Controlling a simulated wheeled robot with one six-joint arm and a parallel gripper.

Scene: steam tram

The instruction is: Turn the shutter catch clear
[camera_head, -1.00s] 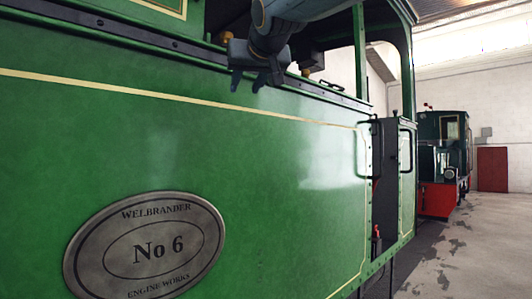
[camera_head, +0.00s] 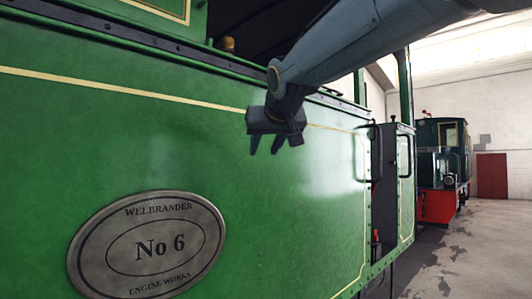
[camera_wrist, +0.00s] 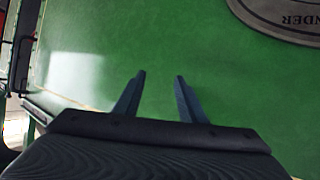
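My gripper (camera_head: 266,148) hangs fingers down in front of the green tram side, below the dark sill rail. In the wrist view its two fingers (camera_wrist: 160,75) are apart with nothing between them, over bare green panel. I cannot make out a shutter catch for certain in either view. A small brass fitting (camera_head: 228,44) stands at the cab opening's lower edge, above and left of my gripper; I cannot tell whether it is the catch. My arm hides part of the opening and sill.
The green side panel (camera_head: 120,140) bears an oval "No 6" plate (camera_head: 147,245), also partly seen in the wrist view (camera_wrist: 285,18). A dark doorway edge with handrails (camera_head: 376,150) stands right. Another locomotive (camera_head: 441,165) stands beyond. The concrete floor (camera_head: 480,250) at right is clear.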

